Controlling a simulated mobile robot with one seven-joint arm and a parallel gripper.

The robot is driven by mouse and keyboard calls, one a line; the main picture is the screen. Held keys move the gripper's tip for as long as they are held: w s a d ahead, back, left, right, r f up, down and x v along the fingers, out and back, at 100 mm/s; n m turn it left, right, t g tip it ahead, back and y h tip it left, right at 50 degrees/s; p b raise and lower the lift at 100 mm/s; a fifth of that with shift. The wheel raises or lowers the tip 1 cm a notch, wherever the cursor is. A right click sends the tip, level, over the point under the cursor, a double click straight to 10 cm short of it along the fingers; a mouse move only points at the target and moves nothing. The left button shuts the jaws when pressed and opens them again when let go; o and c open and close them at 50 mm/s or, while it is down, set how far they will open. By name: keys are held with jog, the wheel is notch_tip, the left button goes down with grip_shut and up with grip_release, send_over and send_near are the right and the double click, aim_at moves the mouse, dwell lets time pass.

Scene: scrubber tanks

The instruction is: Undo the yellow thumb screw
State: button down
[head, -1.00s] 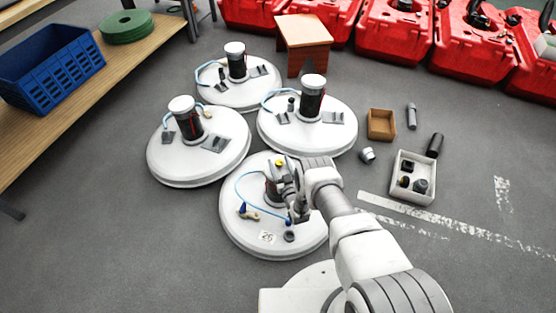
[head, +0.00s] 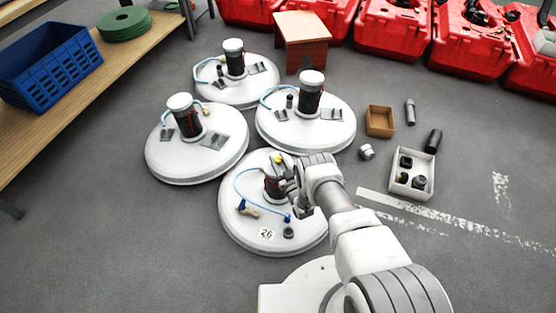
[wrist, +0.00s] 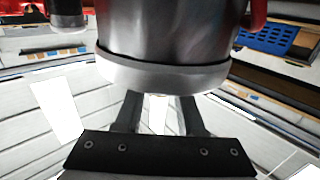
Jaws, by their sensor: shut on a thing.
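The yellow thumb screw (head: 278,159) shows as a small yellow spot at the top of the dark cylinder (head: 272,186) on the nearest white tank lid (head: 240,232), marked 26. My gripper (head: 290,178) reaches in from the right, close against it. In the wrist view, which looks upside down, the cylinder (wrist: 170,40) with its pale end band fills the upper middle. My two dark fingers (wrist: 158,105) run past this band, and their tips are hidden behind it. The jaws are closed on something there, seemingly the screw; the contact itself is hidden.
A blue hose (head: 240,182) and a tan-handled valve (head: 247,209) lie on the same lid. Three similar tanks stand behind. A grey bin (head: 398,190), an open brown box (head: 380,121) and loose parts lie right. A wooden shelf (head: 110,70) is left; red machines line the back.

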jog(key=shift+y, duration=0.3)
jog(key=c, duration=0.5)
grip_release()
jog(key=shift+s, duration=0.15)
